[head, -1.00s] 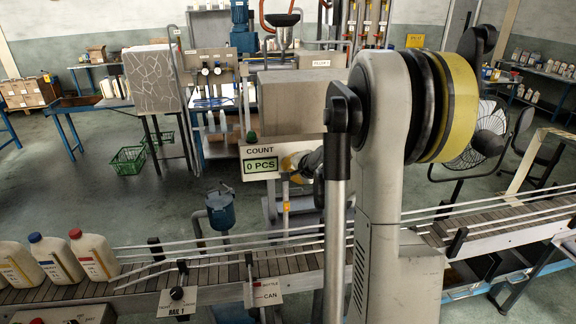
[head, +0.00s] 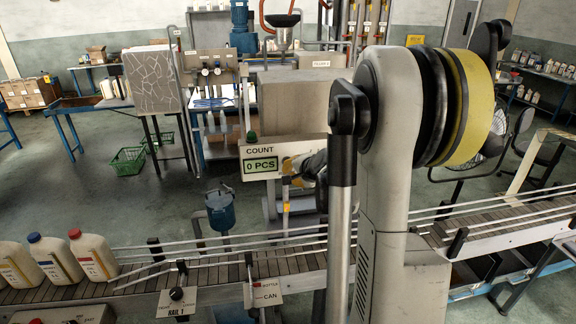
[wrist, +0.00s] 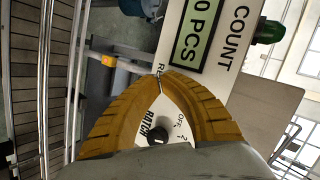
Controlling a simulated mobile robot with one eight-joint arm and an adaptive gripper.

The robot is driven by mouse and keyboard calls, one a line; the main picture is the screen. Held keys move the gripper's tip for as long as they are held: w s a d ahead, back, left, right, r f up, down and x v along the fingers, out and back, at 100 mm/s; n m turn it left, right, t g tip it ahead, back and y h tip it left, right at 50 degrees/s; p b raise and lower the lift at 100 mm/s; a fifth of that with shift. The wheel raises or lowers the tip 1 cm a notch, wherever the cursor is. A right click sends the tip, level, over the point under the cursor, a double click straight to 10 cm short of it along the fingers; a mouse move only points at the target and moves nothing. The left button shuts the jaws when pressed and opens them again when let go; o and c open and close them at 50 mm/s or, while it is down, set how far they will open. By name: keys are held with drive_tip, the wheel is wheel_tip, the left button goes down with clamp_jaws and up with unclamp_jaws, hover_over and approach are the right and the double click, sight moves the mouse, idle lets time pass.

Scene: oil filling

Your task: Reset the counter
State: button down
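The counter panel (head: 257,148) is a pale box on the far side of the conveyor, and its green display (head: 262,165) reads 0 PCS. In the wrist view the display (wrist: 193,38) shows the same reading sideways. My gripper (wrist: 160,80) has yellow ribbed fingers whose tips meet in front of the panel, beside a label starting with R. What lies behind the tips is hidden, and I cannot tell whether they touch the panel. A dark BATCH knob (wrist: 158,137) shows between the fingers. In the head view my arm hides much of the gripper.
A green lamp or button (wrist: 268,30) sticks out from the panel's edge. The conveyor (head: 220,275) with metal rails runs across the front, with white bottles (head: 92,255) at its left. A blue canister (head: 221,211) stands behind it.

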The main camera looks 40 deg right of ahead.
drive_tip(key=shift+s+a, duration=0.45)
drive_tip(key=shift+s, duration=0.25)
drive_tip(key=shift+s+a, duration=0.4)
drive_tip(key=shift+s, duration=0.35)
drive_tip(key=shift+s+a, duration=0.45)
drive_tip(key=shift+s, duration=0.25)
